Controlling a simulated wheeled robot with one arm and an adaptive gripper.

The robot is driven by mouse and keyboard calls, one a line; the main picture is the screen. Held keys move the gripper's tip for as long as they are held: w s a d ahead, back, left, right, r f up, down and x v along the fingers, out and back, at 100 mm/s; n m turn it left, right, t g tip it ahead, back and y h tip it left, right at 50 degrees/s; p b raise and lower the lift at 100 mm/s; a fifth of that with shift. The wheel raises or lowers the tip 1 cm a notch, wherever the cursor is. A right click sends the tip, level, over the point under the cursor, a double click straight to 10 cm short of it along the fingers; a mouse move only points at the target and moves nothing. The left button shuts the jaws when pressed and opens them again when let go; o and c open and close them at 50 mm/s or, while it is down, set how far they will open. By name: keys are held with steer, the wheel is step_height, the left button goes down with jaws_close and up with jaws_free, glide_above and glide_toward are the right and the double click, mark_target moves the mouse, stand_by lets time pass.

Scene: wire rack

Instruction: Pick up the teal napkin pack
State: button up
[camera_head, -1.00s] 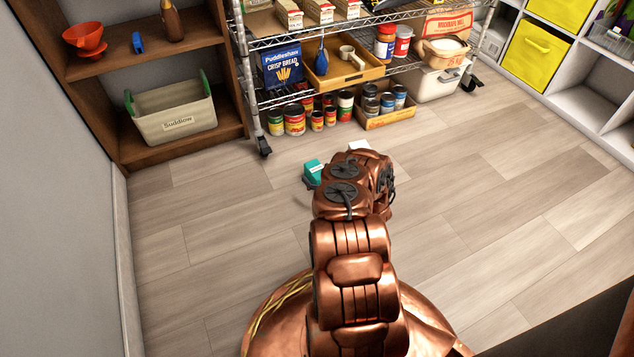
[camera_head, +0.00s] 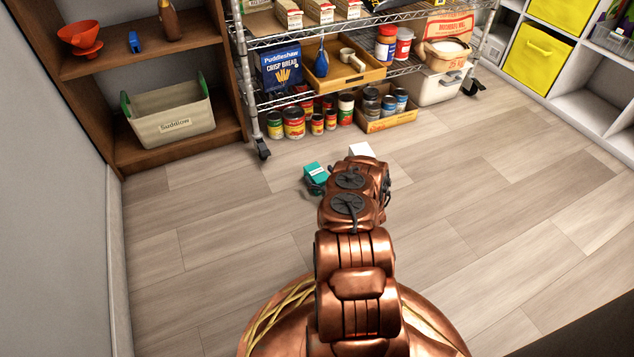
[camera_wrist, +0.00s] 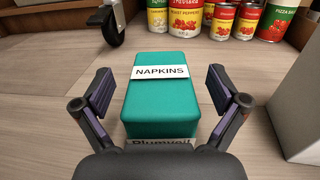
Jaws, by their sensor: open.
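The teal napkin pack (camera_wrist: 163,104) lies on the wooden floor, with a white label reading NAPKINS on top. In the wrist view it sits between the two fingers of my gripper (camera_wrist: 166,95), which is open, with a gap visible on each side of the pack. The near end of the pack, with a partly hidden label, is close to the gripper's palm. In the head view the napkin pack (camera_head: 316,173) shows just beyond my arm, in front of the wire rack; my arm hides most of the gripper there.
A white box (camera_head: 361,150) stands just right of the pack; its side also shows in the wrist view (camera_wrist: 297,108). The wire rack (camera_head: 262,98) with several cans stands behind, its caster (camera_wrist: 108,24) beyond the pack at left.

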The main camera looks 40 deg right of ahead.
steer(key=shift+w+d+f, duration=0.1)
steer(key=shift+w+d, duration=0.1)
steer(key=shift+w, duration=0.45)
steer(key=c, duration=1.2)
